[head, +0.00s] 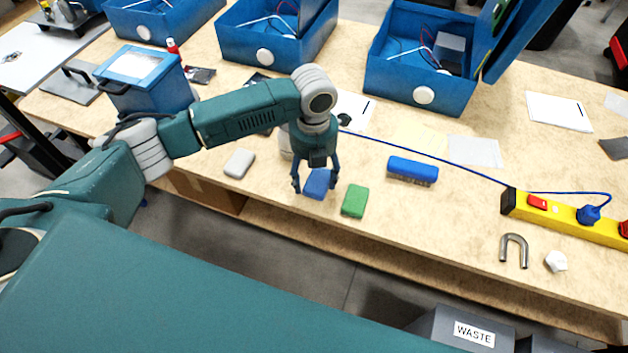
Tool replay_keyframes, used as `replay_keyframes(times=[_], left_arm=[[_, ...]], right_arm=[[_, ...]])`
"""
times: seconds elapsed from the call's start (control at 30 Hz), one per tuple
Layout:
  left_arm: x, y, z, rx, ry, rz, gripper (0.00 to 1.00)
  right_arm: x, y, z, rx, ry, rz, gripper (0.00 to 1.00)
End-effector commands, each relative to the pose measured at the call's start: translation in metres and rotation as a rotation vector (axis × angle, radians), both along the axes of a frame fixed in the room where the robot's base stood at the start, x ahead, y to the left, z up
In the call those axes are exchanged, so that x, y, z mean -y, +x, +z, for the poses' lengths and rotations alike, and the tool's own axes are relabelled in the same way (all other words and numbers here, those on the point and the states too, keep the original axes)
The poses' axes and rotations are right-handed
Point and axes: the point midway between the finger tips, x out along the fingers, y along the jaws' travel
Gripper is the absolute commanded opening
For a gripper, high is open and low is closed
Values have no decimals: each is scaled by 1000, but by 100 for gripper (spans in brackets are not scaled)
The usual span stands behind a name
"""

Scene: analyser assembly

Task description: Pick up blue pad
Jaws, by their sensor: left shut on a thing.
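The blue pad (318,184) is a small flat block near the front edge of the wooden workbench. My left gripper (316,186) points down over it, with a finger on each side, and is shut on it. I cannot tell whether the pad is touching the bench or just above it. A green pad (354,201) lies close to its right, and a grey pad (239,163) lies to its left. My right gripper is not in view.
A blue brush (413,170) lies to the right. Farther right are a yellow power strip (570,219), a metal U-shaped piece (514,250) and a white piece (556,261). Open blue boxes (418,75) stand at the back. A waste bin (462,330) stands below the front edge.

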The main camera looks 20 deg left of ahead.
Motion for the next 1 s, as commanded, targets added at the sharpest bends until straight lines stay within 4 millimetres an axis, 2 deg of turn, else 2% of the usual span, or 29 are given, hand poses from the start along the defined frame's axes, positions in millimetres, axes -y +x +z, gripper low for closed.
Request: replay_keyframes(times=[0.3,0.5,0.7,1.0], left_arm=[[1,2,88,8,-2,-1,45],[0,1,137,4,0,0,45],[0,1,164,1,0,0,45],[0,0,172,0,-1,0,45]], right_arm=[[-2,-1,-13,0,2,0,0],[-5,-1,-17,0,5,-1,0],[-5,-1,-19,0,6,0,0],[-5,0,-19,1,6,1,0]])
